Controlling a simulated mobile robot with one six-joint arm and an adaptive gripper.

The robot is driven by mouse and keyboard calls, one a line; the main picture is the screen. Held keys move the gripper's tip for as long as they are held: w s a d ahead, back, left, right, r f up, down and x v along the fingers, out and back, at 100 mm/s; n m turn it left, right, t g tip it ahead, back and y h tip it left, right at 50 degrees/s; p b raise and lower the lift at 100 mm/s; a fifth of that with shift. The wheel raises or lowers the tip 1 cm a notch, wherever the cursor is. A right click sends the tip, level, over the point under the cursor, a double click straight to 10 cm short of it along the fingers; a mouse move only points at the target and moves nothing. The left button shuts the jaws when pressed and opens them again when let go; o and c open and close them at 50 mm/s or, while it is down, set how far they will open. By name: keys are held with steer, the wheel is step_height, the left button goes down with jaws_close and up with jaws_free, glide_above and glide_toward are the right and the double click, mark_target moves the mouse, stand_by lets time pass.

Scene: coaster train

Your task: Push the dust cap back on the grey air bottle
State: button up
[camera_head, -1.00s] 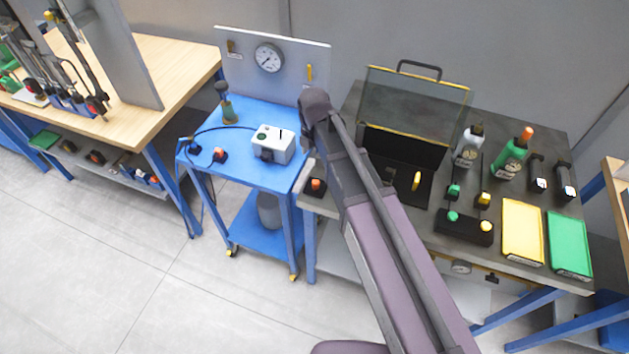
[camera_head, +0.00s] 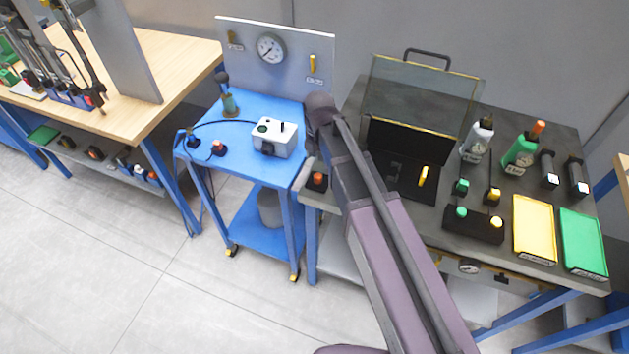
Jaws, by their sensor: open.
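A grey bottle (camera_head: 477,139) with a pale label stands upright at the back of the dark bench, right of the open case. Its top looks dark with a pale part, too small to tell whether a cap sits on it. I cannot pick out a loose dust cap with certainty. My arm (camera_head: 385,240) reaches up from the bottom, and its dark joint (camera_head: 321,107) lies over the gap between the blue cart and the dark bench. My gripper is not in view; the arm may hide it.
A green bottle (camera_head: 520,149) with an orange top stands right of the grey one. The open case (camera_head: 421,98), yellow tray (camera_head: 534,228) and green tray (camera_head: 583,242) occupy the dark bench. The blue cart (camera_head: 240,175) carries a white box (camera_head: 274,138). Floor (camera_head: 130,270) is clear at left.

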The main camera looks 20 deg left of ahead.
mark_target(318, 175)
steer(key=shift+f+b, duration=1.45)
steer(key=shift+f, duration=0.25)
steer(key=shift+w+f+b, duration=0.15)
steer(key=shift+f+b, duration=1.15)
steer(key=shift+w+f+b, duration=0.1)
steer(key=shift+f+b, duration=1.2)
steer(key=shift+c, duration=0.2)
steer(key=c, duration=0.9)
